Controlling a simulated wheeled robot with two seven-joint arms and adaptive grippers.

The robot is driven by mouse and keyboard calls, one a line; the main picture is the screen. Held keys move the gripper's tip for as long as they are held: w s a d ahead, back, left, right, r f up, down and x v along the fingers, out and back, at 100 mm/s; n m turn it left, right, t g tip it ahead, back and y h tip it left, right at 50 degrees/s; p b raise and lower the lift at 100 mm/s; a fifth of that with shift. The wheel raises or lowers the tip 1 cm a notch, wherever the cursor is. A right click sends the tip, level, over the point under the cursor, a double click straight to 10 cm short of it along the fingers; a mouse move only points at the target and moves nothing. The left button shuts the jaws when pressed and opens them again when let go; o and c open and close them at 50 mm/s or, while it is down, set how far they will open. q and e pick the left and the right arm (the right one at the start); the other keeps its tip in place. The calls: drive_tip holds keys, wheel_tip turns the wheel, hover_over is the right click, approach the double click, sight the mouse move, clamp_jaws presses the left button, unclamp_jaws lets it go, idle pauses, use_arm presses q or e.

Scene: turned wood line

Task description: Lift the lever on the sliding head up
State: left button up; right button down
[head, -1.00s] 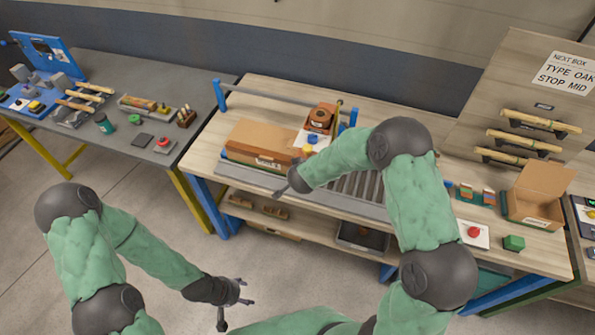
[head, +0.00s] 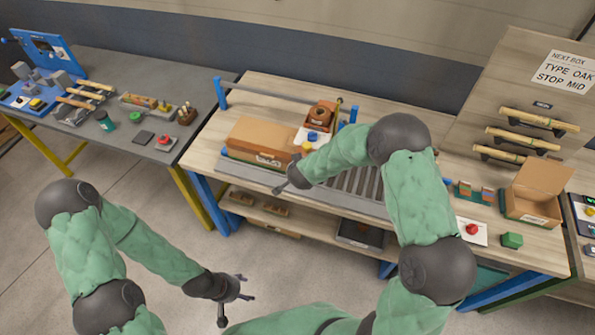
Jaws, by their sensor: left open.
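The sliding head (head: 320,114), an orange-brown block with a dark round part on its front, sits at the back of the middle bench, on a rail (head: 270,93). A thin dark upright piece (head: 339,104) beside it on the right looks like the lever; it is too small to tell its exact position. My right gripper (head: 279,189) is in front of the bench's cardboard box, apart from the head; its fingers are seen edge-on. My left gripper (head: 236,299) is open and empty, low over the floor in front of the bench.
A cardboard box (head: 262,138) lies left of the head. A white panel with a blue button (head: 312,136) stands in front of the head. Rollers (head: 358,180) run behind my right forearm. An open box (head: 538,190) and a red button (head: 472,229) are at right.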

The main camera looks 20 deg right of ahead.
drive_tip(key=shift+w+d+r, duration=0.2)
drive_tip(key=shift+w+r, duration=0.1)
drive_tip(key=shift+r, duration=0.05)
idle(0.3)
drive_tip(key=c, duration=0.9)
unclamp_jaws()
drive_tip(key=shift+c, duration=0.2)
drive_tip(key=shift+o, duration=0.2)
drive_tip(key=shift+f, duration=0.15)
drive_tip(key=shift+s, duration=0.1)
drive_tip(key=shift+s+a, duration=0.1)
drive_tip(key=v, duration=1.1)
drive_tip(key=shift+s+r, duration=0.25)
drive_tip(key=shift+r, duration=0.05)
drive_tip(key=shift+f, duration=0.1)
